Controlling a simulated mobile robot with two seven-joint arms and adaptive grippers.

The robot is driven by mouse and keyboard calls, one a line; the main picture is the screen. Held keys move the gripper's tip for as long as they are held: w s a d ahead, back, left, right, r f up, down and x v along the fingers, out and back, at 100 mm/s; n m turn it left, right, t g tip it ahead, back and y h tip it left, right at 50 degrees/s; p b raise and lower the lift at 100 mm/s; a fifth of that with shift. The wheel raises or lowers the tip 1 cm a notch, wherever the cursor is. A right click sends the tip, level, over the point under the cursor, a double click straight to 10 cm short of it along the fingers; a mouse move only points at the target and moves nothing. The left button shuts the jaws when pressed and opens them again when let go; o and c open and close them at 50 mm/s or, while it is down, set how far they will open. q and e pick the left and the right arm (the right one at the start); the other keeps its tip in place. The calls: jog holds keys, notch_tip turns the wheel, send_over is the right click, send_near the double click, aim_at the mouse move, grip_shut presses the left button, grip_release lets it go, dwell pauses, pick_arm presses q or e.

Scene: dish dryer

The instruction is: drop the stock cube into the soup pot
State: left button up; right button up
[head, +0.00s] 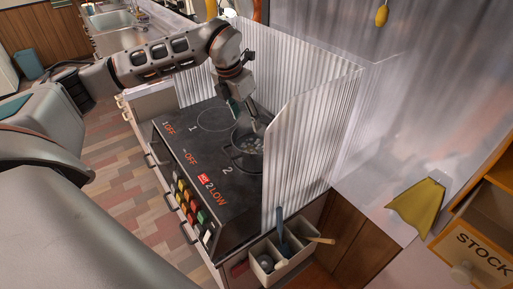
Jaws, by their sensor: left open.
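The dark soup pot (238,158) stands on the black stove top, at the burner marked 2. Pale bits show inside it; I cannot tell whether one is the stock cube. My left gripper (242,110) comes in from the left and points down over the pot, with its fingertips at or just above the far rim. It is open, and I see nothing held between its fingers. The gripper and the screen hide part of the pot. I cannot make out a stock cube anywhere. My right gripper is out of view.
A corrugated screen (310,135) stands behind and to the right of the stove (190,150). The display reads HOT 2 LOW. A utensil caddy (290,262) sits at the front, a yellow cloth (418,205) at right, and a box labelled STOCK (478,250) at far right.

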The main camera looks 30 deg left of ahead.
pick_arm(q)
jog(key=v, duration=0.6)
jog(key=shift+r, duration=0.35)
